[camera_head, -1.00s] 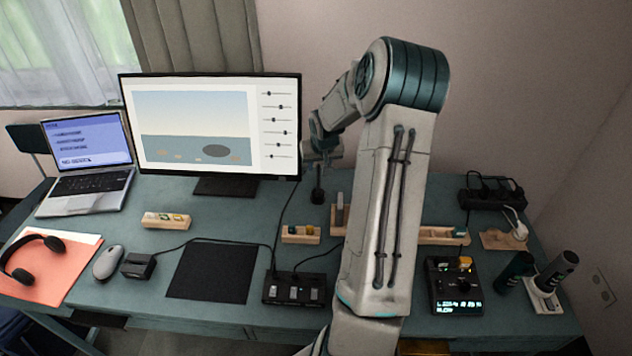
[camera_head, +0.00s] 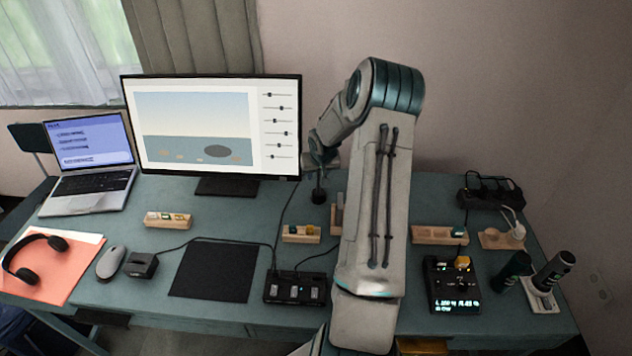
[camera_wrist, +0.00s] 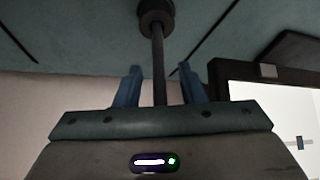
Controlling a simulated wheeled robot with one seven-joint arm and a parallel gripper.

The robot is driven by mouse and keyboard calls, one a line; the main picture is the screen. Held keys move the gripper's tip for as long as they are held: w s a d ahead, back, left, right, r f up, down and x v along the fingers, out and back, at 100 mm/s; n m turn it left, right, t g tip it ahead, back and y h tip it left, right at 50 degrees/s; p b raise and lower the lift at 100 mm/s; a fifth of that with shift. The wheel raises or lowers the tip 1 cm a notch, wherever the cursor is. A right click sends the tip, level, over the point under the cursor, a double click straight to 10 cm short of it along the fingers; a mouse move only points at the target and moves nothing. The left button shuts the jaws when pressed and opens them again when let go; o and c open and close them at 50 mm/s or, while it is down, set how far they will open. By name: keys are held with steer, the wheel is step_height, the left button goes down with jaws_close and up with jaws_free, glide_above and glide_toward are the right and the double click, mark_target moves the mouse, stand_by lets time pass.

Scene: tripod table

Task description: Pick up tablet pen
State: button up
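The tablet pen (camera_wrist: 158,55) is a thin dark shaft rising from a small round dark holder (camera_wrist: 155,16) on the desk. The holder also shows in the head view (camera_head: 318,194), just right of the monitor's stand. My gripper (camera_wrist: 160,70) is open, with one blue finger on each side of the pen shaft. Gaps show between the shaft and both fingers, though depth is hard to judge. In the head view my gripper (camera_head: 319,166) is directly above the holder and covers much of the pen.
The monitor (camera_head: 200,125) stands close on the left; its edge is also in the wrist view (camera_wrist: 222,95). A dark drawing pad (camera_head: 212,270), a switch box (camera_head: 295,289) and small wooden trays (camera_head: 301,234) lie in front. My arm hides part of the desk.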

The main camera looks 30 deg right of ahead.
jaws_close()
steer(key=shift+r, duration=0.15)
